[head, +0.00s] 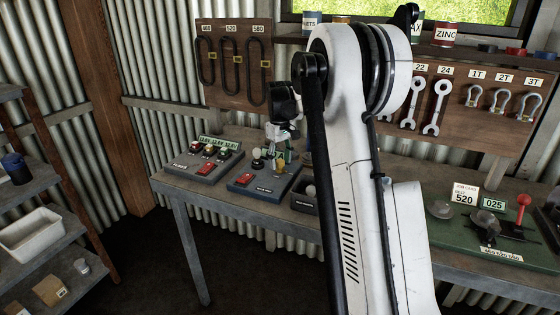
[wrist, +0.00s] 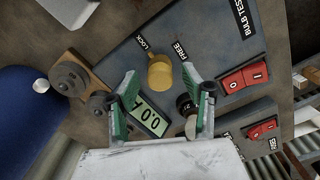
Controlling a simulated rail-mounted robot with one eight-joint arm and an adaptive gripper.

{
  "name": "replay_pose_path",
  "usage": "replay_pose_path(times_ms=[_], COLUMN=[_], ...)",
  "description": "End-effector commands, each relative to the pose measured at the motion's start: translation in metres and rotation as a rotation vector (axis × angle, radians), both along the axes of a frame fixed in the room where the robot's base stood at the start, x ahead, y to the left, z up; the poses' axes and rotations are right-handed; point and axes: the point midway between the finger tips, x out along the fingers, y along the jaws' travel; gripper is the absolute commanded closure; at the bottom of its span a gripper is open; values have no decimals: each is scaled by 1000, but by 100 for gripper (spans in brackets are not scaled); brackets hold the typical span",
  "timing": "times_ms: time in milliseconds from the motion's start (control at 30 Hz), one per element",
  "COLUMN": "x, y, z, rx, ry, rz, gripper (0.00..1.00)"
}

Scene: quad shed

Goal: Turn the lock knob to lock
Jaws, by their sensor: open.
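The lock knob (wrist: 160,76) is a yellow, brass-coloured knob on the blue-grey bulb test panel (wrist: 205,45). It sits between the printed words LOCK, to its upper left, and FREE, to its upper right.
Round metal parts (wrist: 70,76) stand to the left. A fuse panel (head: 193,166) is left on the workbench (head: 182,190); a green board (head: 470,240) is right.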

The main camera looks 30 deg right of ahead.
Motion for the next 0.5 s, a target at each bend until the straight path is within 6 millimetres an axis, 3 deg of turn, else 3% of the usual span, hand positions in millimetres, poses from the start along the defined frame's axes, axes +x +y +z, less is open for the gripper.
replay_pose_path(times_ms=[167, 500], x=[0, 0], y=[0, 1], z=[19, 85], rx=[0, 0], ry=[0, 0], rz=[0, 0], gripper=[56, 56])
